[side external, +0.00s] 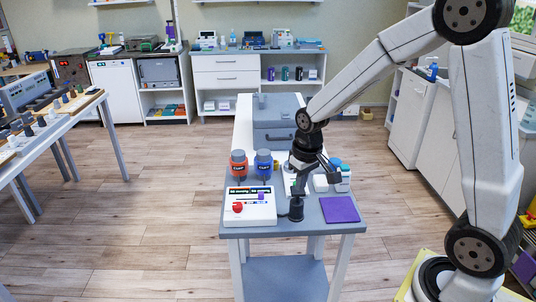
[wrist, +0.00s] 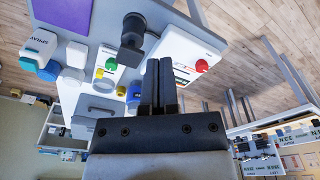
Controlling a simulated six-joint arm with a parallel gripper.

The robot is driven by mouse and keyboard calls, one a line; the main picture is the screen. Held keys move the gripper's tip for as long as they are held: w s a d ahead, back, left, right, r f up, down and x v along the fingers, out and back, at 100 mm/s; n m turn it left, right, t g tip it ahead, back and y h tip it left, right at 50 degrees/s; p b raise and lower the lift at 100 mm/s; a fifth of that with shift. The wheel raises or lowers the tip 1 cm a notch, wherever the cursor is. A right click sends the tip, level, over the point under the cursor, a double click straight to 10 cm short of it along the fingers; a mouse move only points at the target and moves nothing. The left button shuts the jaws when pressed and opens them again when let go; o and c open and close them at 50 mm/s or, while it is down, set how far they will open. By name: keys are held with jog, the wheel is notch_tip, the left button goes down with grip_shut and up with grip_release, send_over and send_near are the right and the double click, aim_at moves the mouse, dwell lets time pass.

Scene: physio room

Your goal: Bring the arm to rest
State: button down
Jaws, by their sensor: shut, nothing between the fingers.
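My gripper (side external: 299,187) hangs from the wrist over the small grey-topped table (side external: 285,237) in the side view, low above its middle. In the wrist view my gripper (wrist: 160,62) shows two dark fingers side by side, shut with nothing between them. The fingertips appear in front of the white control box (wrist: 184,45) in that view; their exact gap to it cannot be told. A small black stand (side external: 296,211) is close below my gripper in the side view, and it also shows in the wrist view (wrist: 132,30).
The control box (side external: 262,212) with a red knob is left of the stand. A purple mat (side external: 339,209) lies at right. An orange bottle (side external: 238,168), a blue bottle (side external: 263,166) and a grey case (side external: 275,122) are behind. A blue-capped jar (side external: 335,164) stands near my gripper.

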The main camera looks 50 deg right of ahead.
jog(key=s+a+f+n+t, duration=0.1)
jog(key=s+a, duration=0.5)
jog(key=s, duration=0.3)
jog(key=shift+s+f+n, duration=0.15)
jog(key=shift+s+n, duration=0.15)
jog(key=shift+s, duration=0.1)
